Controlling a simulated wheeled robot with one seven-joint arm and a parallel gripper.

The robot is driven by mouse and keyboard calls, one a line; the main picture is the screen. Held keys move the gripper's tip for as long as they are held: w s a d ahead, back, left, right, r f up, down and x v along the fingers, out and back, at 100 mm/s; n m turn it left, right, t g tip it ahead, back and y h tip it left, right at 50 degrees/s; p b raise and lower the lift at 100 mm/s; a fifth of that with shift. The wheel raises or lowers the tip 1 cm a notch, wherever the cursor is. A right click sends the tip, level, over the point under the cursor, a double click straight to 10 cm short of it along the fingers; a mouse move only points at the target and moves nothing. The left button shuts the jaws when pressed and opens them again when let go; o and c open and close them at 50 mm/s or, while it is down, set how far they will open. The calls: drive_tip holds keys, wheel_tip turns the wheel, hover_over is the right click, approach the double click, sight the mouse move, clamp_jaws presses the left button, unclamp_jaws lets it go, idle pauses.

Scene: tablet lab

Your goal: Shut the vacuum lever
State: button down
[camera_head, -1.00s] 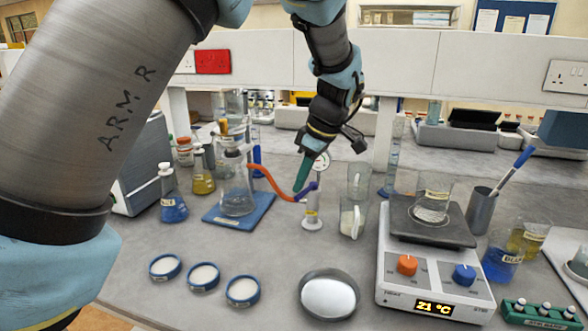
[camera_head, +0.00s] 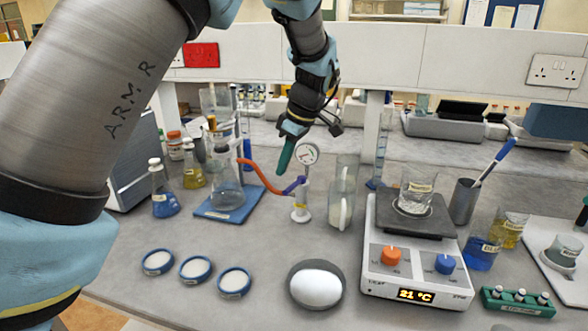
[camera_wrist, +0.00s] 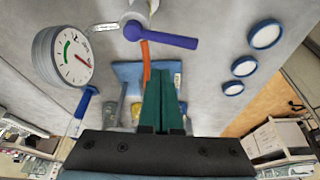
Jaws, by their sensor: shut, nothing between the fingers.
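The vacuum lever (camera_head: 294,186) is a purple-blue handle on a white valve post (camera_head: 301,205) below a round gauge (camera_head: 307,154). In the wrist view, the lever (camera_wrist: 165,37) points right from its pivot, crosswise to the orange hose (camera_wrist: 146,65). In the head view, the hose runs from the valve to the stoppered flask (camera_head: 227,183). My gripper (camera_head: 281,172) has its green fingers together and empty, pointing down just left of and above the lever. In the wrist view, the fingertips (camera_wrist: 160,76) appear below the lever, apart from it. The gauge (camera_wrist: 66,58) shows at left there.
The flask stands on a blue base (camera_head: 240,212) at left.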

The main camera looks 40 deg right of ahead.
drive_tip(key=b+v, duration=0.3)
drive_tip(key=v, duration=0.7)
drive_tip(key=shift+w+a+r, duration=0.35)
drive_tip(key=shift+r, duration=0.05)
drive_tip(key=shift+s, duration=0.15)
